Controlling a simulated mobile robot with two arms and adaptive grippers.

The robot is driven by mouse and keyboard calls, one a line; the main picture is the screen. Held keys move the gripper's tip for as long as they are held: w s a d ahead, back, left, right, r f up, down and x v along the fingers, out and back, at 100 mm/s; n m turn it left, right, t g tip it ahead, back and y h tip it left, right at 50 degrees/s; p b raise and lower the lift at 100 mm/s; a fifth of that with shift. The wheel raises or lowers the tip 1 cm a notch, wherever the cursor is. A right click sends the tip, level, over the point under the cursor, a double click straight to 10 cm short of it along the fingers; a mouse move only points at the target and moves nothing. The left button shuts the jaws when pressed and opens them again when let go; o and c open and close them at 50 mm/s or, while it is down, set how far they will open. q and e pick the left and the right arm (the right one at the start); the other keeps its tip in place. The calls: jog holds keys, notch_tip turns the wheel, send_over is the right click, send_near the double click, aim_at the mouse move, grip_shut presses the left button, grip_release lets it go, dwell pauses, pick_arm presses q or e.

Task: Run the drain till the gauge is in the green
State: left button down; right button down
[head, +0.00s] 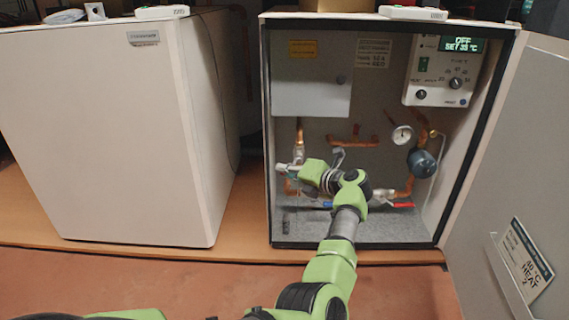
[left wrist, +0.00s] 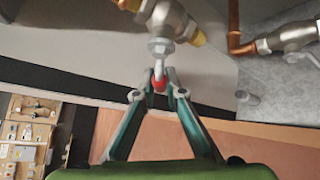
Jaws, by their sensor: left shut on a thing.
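My left gripper (left wrist: 159,77) is shut on a small red-ended lever (left wrist: 160,84) below a metal valve (left wrist: 168,22) in the left wrist view. In the head view my left gripper (head: 287,171) reaches into the open cabinet, at the pipework on its left side. My wrist hides much of the valve there. The round white gauge (head: 402,134) is on the right of the cabinet's back wall; its needle and green band are too small to read. My right gripper is not in view.
A dark blue pump (head: 421,163) and a red lever (head: 403,205) are at the right. The cabinet door (head: 514,170) stands open at right; a closed white unit (head: 100,130) stands left.

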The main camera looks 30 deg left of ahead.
pick_arm(q)
jog(key=shift+f, duration=0.2)
dwell(0.3)
jog(key=c, duration=2.1)
grip_release()
